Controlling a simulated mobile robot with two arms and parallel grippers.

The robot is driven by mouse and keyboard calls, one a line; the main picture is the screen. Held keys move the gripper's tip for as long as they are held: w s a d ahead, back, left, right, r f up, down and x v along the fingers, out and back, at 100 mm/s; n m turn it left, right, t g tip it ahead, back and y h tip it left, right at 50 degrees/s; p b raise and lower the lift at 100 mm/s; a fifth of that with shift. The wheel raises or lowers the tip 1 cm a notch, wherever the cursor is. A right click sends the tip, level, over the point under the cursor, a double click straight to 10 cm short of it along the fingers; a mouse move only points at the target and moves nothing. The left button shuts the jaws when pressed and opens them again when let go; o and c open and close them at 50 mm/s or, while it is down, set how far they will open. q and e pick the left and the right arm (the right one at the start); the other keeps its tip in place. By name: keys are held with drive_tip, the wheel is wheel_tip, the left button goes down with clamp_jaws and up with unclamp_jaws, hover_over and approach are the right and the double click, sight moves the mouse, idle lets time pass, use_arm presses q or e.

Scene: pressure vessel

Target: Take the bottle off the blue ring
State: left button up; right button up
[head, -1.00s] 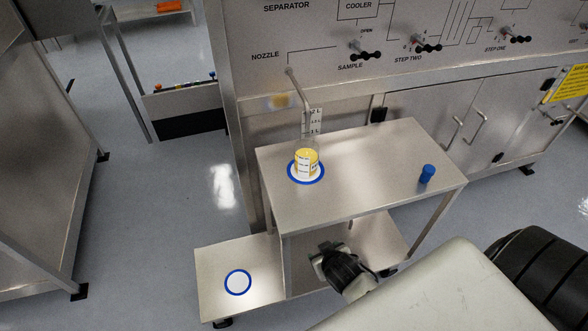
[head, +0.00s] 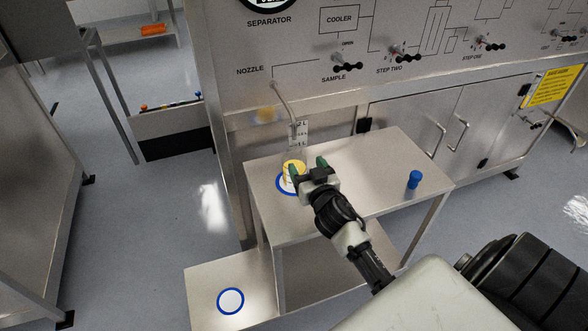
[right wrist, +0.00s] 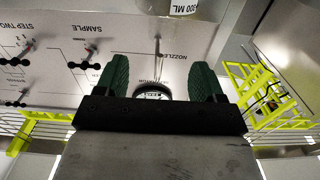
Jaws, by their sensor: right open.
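The bottle's labelled end (right wrist: 185,8) shows at the top edge there, beyond the fingertips. Whether a finger touches the bottle I cannot tell. My left gripper is not in view.
A blue cap-like piece (head: 414,180) stands on the right part of the upper table (head: 370,180). A second blue ring (head: 230,301) lies empty on the lower shelf (head: 205,285). The nozzle pipe (head: 287,105) hangs from the panel above the bottle.

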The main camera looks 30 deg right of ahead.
sight(297, 153)
drive_tip(key=x, duration=0.8)
drive_tip(key=shift+w+f, duration=0.3)
drive_tip(key=shift+w, duration=0.1)
drive_tip(key=shift+s, duration=0.1)
drive_tip(key=shift+c, duration=0.5)
clamp_jaws()
